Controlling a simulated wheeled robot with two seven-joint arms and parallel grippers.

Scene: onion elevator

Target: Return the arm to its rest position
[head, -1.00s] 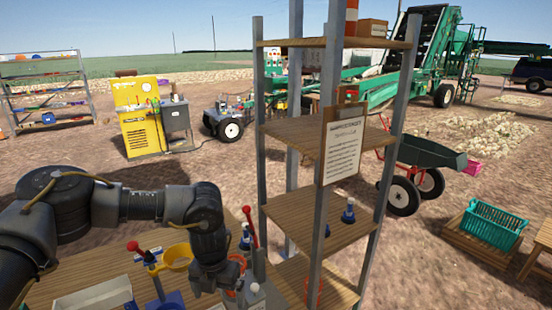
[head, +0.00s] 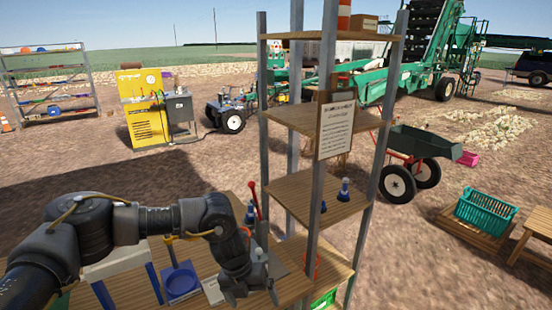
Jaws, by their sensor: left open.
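My left arm (head: 150,222) comes in from the left, bent over the wooden workbench (head: 138,284). Its wrist points down and my left gripper (head: 250,293) is at the lower middle, near the bench's right end. Its two fingers are apart, with nothing seen between them. Part of the bench behind the arm is hidden. My right gripper is out of view.
A wooden shelf unit with metal posts (head: 315,190) stands just right of the gripper, holding small blue-and-white items. On the bench are a blue fixture (head: 181,281), a pale bin (head: 115,262) and a red-tipped lever (head: 254,195). A wheelbarrow (head: 420,145) and green crate (head: 487,216) stand right.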

